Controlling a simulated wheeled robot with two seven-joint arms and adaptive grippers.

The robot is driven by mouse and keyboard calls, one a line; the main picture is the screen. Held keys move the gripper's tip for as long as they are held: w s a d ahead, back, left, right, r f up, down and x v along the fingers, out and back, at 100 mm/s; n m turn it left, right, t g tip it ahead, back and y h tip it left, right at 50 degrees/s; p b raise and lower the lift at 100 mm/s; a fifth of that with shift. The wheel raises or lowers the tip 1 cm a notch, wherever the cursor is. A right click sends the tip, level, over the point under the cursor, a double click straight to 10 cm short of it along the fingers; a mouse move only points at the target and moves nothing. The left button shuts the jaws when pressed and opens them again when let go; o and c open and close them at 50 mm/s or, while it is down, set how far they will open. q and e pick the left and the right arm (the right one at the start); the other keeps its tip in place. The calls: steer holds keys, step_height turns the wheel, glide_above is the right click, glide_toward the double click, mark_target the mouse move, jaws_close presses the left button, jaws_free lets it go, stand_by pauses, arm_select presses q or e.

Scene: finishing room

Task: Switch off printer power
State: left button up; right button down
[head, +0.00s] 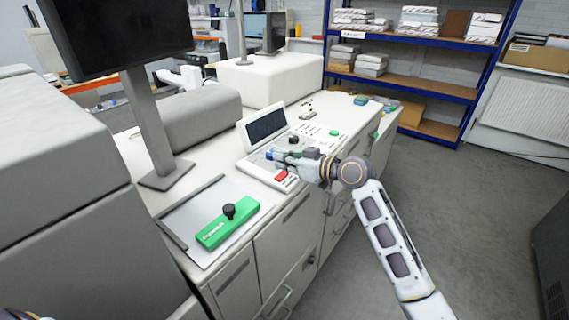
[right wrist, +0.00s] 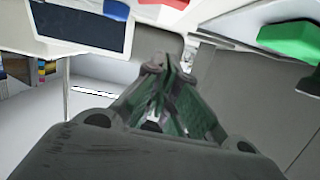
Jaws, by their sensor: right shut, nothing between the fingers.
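The printer's control console (head: 262,167) is a pale sloped unit with a dark display (head: 265,127) on the long cabinet. A red switch or button (head: 281,175) sits at its near end. The red part also shows at the top edge of the right wrist view (right wrist: 177,3), with a blue part (right wrist: 117,9) beside it. My right gripper (head: 279,156) is over the console, behind the red part. Its fingers are together and empty in the right wrist view (right wrist: 164,66). Contact cannot be told. My left gripper is not in view. No readable power label shows.
A green block (head: 226,222) with a black knob lies on a grey plate nearer me; it also shows in the right wrist view (right wrist: 294,41). A monitor (head: 115,30) stands on a post at left. Blue shelving (head: 405,42) is behind.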

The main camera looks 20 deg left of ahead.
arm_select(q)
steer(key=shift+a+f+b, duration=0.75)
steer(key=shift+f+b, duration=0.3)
arm_select(e)
steer(key=v, duration=1)
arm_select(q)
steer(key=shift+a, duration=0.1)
arm_select(e)
steer(key=shift+s+a+f, duration=0.1)
